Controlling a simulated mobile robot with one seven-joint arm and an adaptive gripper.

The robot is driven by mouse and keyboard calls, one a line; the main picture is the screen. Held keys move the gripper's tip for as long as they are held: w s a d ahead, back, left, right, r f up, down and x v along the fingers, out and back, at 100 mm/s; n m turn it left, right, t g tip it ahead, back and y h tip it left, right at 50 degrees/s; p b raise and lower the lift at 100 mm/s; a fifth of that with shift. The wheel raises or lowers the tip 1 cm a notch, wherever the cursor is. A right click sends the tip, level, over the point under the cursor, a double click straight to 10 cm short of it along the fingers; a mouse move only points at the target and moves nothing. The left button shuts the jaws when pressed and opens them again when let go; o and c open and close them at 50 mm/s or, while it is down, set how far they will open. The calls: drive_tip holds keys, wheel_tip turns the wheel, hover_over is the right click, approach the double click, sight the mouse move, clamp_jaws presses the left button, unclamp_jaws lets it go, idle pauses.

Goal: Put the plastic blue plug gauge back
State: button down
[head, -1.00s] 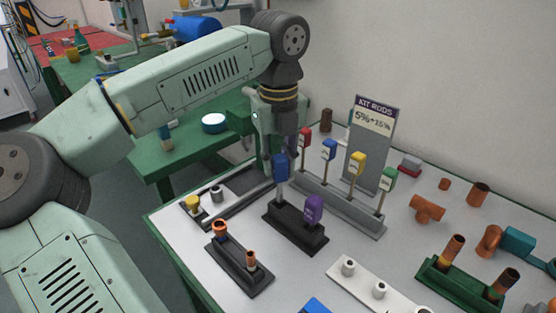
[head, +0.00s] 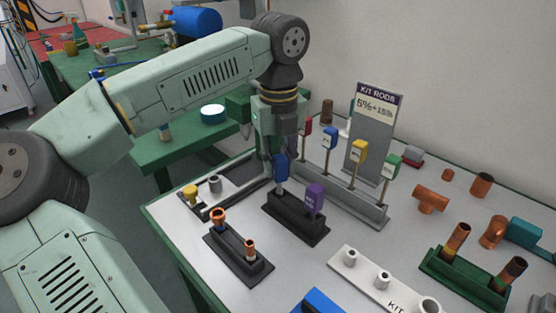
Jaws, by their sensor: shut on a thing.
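The blue plug gauge (head: 281,170) is upright, with its blue head at the fingertips of my gripper (head: 275,157), which is shut on it. Its metal shank points down over the left end of the black two-place holder (head: 297,223). Only a short length of shank shows above the holder, and its tip is hidden, seemingly in the left place. A purple plug gauge (head: 315,197) stands in the right place of the same holder.
Behind is a grey rack (head: 345,203) with red, blue, yellow and green kit rods and a sign (head: 375,125). A black holder with copper fittings (head: 239,258) stands in front left. A grey tray (head: 235,190) lies left. Copper pipe pieces lie right.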

drive_tip(key=shift+f+b, duration=0.7)
drive_tip(key=shift+f, duration=0.25)
drive_tip(key=c, duration=1.3)
unclamp_jaws()
drive_tip(key=shift+r, duration=0.1)
